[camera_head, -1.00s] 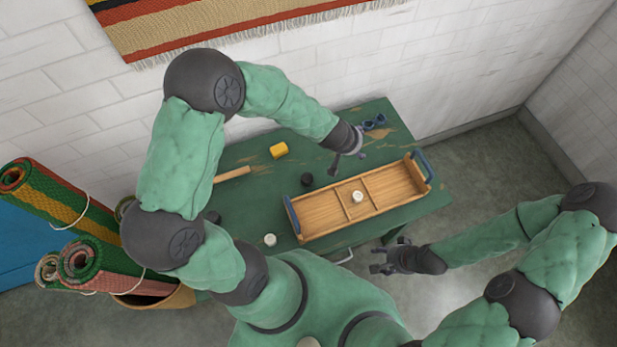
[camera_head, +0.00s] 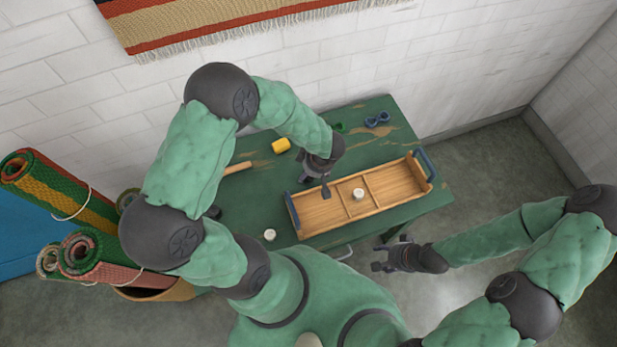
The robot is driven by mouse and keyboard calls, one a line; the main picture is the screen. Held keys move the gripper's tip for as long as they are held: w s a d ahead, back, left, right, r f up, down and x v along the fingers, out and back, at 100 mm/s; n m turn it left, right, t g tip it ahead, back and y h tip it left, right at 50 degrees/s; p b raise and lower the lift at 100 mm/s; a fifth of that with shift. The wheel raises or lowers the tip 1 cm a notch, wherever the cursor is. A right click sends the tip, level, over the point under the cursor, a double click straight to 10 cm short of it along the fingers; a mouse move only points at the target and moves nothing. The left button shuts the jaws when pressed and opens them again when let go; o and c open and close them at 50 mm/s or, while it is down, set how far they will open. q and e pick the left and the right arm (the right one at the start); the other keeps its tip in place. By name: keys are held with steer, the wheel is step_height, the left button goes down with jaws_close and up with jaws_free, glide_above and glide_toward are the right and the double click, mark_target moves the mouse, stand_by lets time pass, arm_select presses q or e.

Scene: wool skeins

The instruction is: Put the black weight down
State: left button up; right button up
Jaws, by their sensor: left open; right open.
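The black weight does not show clearly now; my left gripper (camera_head: 315,183) covers the spot where a small black object stood on the table. That gripper is open and points down at the left end of the wooden tray (camera_head: 322,218), one finger over the tray's back edge. I cannot tell whether it touches anything. A dark round object (camera_head: 213,213) shows partly behind my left arm, too hidden to identify. My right gripper (camera_head: 379,257) is open and empty, off the table's front edge.
The tray has dark blue handles and a divider, with a white object (camera_head: 358,194) at its middle. Rolled rugs (camera_head: 90,255) stand left.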

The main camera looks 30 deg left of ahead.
arm_select(q)
steer(key=shift+w+b+x, duration=0.2)
steer(key=shift+b+x, duration=0.75)
steer(key=shift+x, duration=0.65)
steer(key=shift+w+b+x, duration=0.2)
steer(key=shift+b+x, duration=0.7)
steer(key=shift+x, duration=0.65)
steer(key=shift+a+r, duration=0.1)
steer(key=shift+a, duration=0.05)
jaws_close()
steer(key=shift+r, duration=0.15)
